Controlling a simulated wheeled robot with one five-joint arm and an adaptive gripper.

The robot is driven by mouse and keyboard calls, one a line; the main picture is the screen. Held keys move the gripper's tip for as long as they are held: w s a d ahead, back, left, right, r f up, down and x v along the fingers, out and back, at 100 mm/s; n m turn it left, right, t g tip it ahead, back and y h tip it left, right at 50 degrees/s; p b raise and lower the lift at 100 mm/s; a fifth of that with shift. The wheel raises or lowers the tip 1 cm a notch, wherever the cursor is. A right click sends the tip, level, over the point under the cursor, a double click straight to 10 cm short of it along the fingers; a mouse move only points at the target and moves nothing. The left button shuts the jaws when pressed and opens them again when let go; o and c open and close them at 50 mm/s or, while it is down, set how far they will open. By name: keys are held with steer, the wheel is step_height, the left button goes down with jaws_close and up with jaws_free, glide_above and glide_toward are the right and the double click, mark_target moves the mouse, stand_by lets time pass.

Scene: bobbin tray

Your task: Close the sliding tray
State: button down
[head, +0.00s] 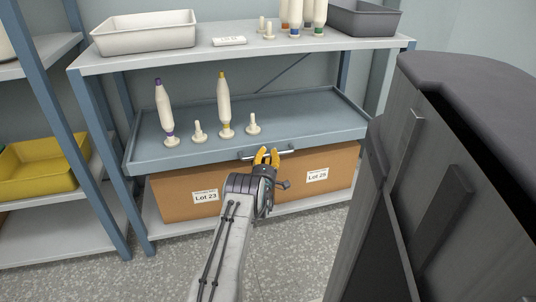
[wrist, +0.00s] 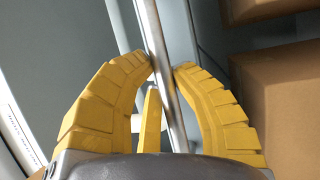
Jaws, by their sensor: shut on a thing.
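The sliding tray (head: 315,135) is a blue-grey shelf tray pulled out from the middle of the rack. A metal bar handle (head: 285,151) runs along its front edge; the handle also shows in the wrist view (wrist: 153,35). My gripper (head: 266,155) is at the handle, its yellow fingers (wrist: 164,68) on both sides of the bar and shut on it. On the tray stand a bobbin with a purple band (head: 164,108), a bobbin with a yellow band (head: 223,102), and two short empty pegs (head: 253,124). All stand upright on the left and middle of the tray.
Cardboard boxes (head: 245,195) sit on the shelf below the tray. The upper shelf (head: 190,59) holds a white bin (head: 145,38), a grey bin (head: 362,20) and several bobbins. A large dark cabinet-like body (head: 465,150) fills the right side. A yellow bin (head: 45,174) stands at left.

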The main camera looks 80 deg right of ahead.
steer(key=shift+w+d, duration=0.15)
steer(key=shift+w, duration=0.05)
steer(key=c, duration=1)
jaws_free()
steer(key=shift+f, duration=0.1)
steer(key=shift+s, duration=0.1)
steer(key=shift+a+f, duration=0.35)
steer(key=shift+a, duration=1.6)
steer(key=shift+a+f, duration=0.3)
steer(key=shift+a, duration=1.7)
steer(key=shift+a+f, duration=0.35)
steer(key=shift+a, duration=1.6)
